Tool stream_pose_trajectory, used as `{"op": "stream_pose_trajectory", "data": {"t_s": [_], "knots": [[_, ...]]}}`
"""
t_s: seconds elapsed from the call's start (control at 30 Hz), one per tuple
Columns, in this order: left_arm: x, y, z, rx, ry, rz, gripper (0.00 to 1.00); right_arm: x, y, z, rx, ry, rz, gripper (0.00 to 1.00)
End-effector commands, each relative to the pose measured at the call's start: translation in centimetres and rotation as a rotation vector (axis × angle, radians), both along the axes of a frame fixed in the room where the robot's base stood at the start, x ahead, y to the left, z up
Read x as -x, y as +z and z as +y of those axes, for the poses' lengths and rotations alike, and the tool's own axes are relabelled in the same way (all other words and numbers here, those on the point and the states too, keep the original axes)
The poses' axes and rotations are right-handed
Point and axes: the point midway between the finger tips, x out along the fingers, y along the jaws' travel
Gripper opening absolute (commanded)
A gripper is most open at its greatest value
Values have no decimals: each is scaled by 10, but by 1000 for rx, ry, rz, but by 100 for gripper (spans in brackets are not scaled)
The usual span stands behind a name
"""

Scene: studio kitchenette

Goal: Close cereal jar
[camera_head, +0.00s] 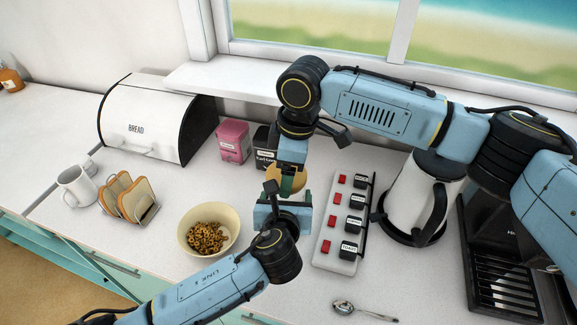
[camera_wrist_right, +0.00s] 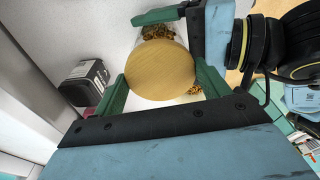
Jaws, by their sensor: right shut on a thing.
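The round wooden lid (camera_wrist_right: 163,70) is between the two green fingers of my right gripper (camera_wrist_right: 163,88). Cereal in the jar (camera_wrist_right: 155,33) shows past the lid's edge, and the lid covers most of the jar from this side. I cannot tell whether the lid touches the jar. In the head view, the lid (camera_head: 271,178) shows beside my right gripper (camera_head: 290,180), above my left gripper (camera_head: 283,203). The left gripper is at the jar; one green finger lies beside it in the wrist view. Its grip is mostly hidden.
A bowl of cereal rings (camera_head: 191,248) stands left of the grippers. A toast rack (camera_head: 142,212), mug (camera_head: 77,188) and bread box (camera_head: 150,120) are farther left. A switch strip (camera_head: 337,235), white kettle (camera_head: 415,195) and spoon (camera_head: 345,307) are to the right. Tins (camera_head: 233,141) stand behind.

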Motion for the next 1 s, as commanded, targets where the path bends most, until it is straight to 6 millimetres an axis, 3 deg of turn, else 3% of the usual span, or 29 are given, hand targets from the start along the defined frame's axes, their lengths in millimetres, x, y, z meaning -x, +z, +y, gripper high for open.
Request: {"op": "stream_pose_trajectory", "data": {"t_s": [0.23, 1.0], "knots": [[0, -1, 0, -1, 1, 1, 34, 1, -14, 0, -1, 0, 2, 53], [1, 0, -1, -2, -2, 1, 34, 1, -24, -1, 5, -1, 4, 53]]}}
